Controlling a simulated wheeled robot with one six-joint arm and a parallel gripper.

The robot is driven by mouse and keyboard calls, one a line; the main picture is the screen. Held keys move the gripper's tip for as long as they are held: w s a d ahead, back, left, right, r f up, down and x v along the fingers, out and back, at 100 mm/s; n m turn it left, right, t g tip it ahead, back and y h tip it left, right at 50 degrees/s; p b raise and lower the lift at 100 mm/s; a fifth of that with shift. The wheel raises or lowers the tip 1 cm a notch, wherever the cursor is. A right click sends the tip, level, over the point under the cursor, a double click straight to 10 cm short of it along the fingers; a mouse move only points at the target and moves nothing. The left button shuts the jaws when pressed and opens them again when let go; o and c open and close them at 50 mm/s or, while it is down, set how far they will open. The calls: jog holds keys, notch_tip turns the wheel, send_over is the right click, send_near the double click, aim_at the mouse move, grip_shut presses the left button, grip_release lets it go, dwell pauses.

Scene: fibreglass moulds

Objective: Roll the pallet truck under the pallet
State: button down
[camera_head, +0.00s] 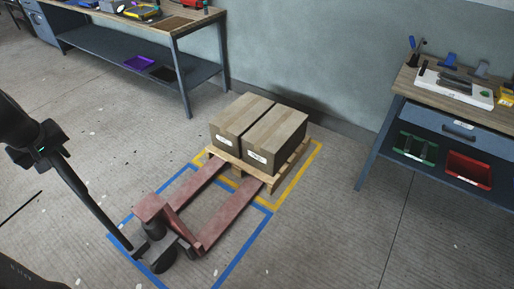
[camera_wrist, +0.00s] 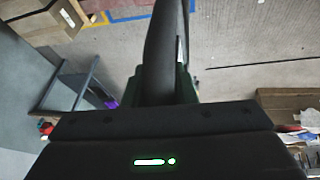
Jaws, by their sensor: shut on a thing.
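The red pallet truck (camera_head: 212,238) stands on the floor with both forks pointing at the wooden pallet (camera_head: 298,158). The fork ends meet the pallet's near side and their tips are hidden there, so I cannot tell how far under they reach. The pallet carries two cardboard boxes (camera_head: 274,138). The truck's long black handle (camera_head: 92,204) leans up to the left. My gripper (camera_head: 42,150) is shut on the handle's top end. In the wrist view the dark handle (camera_wrist: 163,50) stands up from between the jaws, which are mostly hidden by the gripper body.
Yellow tape (camera_head: 300,184) outlines the pallet's spot and blue tape (camera_head: 236,262) the truck's lane. A workbench (camera_head: 184,62) stands at the back left, another (camera_head: 366,150) at the right. A grey wall (camera_head: 300,50) is behind the pallet. Floor right of the lane is clear.

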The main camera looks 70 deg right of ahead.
jog(key=s+d+p, duration=0.3)
jog(key=d, duration=1.1)
jog(key=shift+s+d+r, duration=0.25)
jog(key=shift+s+d, duration=0.05)
jog(key=shift+s, duration=0.05)
dwell(0.5)
jog(key=s+d+p, duration=0.3)
jog(key=s+d, duration=0.1)
jog(key=d, duration=1)
jog(key=shift+d, duration=0.2)
dwell(0.3)
dwell(0.4)
